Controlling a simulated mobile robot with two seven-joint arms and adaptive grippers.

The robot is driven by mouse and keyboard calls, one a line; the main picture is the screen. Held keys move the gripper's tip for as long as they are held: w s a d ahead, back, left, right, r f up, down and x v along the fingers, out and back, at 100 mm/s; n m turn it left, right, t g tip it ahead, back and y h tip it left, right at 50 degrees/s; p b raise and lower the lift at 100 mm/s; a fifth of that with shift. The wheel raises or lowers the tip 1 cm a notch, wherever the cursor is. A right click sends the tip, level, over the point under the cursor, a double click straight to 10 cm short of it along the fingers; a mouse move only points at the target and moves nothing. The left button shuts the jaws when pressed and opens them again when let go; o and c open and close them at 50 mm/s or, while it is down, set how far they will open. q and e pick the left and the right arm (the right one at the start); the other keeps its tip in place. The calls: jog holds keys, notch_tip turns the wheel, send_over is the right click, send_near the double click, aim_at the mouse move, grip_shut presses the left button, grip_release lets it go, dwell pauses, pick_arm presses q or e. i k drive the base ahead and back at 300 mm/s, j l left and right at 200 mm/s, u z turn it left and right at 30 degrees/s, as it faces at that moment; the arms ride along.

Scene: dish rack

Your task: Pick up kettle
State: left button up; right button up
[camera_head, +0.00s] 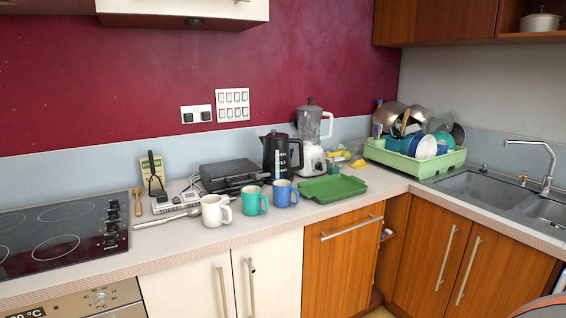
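A black kettle (275,158) stands upright on the counter near the back wall. Its handle is on the right side and pale markings show on its body. It stands between a black flat appliance on its left and a blender on its right. The blue and teal mugs stand in front of it, and its lower part is partly hidden. Neither of my grippers is in view.
White (215,211), teal (254,201) and blue (284,194) mugs line the front. A green tray (332,189), black appliance (234,175), blender (311,145) and full green dish rack (413,163) share the counter (380,191). A stove (60,236) is left, a sink (480,186) right.

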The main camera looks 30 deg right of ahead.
aim_at(277, 161)
jog(key=i+l+u, duration=0.1)
jog(key=l, duration=0.55)
jog(key=i+l, duration=0.1)
jog(key=l, duration=0.5)
jog(key=l+u, duration=0.15)
jog(key=l, duration=0.5)
jog(key=i, duration=0.05)
